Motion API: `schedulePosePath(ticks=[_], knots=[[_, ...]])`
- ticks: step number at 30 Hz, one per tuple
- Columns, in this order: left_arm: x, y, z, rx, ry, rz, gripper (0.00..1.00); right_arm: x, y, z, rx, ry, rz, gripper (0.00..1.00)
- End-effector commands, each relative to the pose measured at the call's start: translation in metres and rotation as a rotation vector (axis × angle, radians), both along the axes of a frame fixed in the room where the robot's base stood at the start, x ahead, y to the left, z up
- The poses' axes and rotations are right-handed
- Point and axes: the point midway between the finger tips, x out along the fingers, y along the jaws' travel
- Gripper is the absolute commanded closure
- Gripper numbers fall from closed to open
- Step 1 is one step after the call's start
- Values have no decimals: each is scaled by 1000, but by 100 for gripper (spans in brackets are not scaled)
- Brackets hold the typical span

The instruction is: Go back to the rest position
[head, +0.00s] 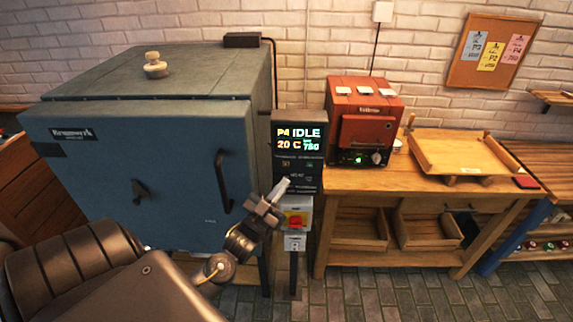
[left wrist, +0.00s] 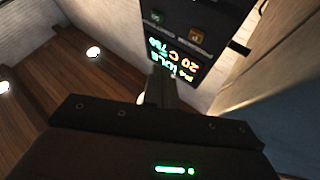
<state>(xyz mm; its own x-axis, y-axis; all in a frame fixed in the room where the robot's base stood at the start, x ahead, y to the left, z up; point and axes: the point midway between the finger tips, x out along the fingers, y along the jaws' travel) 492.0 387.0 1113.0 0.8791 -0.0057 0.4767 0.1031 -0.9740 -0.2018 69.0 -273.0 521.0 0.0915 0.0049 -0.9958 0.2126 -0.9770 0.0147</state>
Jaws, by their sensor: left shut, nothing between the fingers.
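My left gripper (head: 282,187) is shut and empty, in front of the lower part of the kiln control panel (head: 300,150). The panel reads P4, IDLE, 20 C and 760 or a similar small number. In the left wrist view the shut fingers (left wrist: 158,85) point at the panel (left wrist: 185,45), whose display shows upside down. I cannot tell whether the fingertips touch it. My left arm comes in from the lower left in the head view. My right gripper is not in view.
The large blue kiln (head: 140,165) with a side handle is closed, left of the panel. A small red kiln (head: 363,120) and a wooden tray (head: 465,155) stand on the workbench (head: 350,182) at right.

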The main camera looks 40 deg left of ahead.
Motion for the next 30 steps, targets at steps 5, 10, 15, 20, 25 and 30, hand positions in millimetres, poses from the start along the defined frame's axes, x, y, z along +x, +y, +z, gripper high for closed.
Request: schedulePosePath(ticks=[5,10,15,20,25,30], knots=[[0,0,0,0,0,0,100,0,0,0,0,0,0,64],[0,0,0,0,0,0,100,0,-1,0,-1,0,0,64],[0,0,0,0,1,0,100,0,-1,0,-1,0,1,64],[2,1,-3,5,18,9,100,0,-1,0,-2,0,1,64],[13,12,-67,21,214,48,100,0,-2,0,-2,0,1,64],[5,21,-198,24,537,93,100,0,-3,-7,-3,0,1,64]])
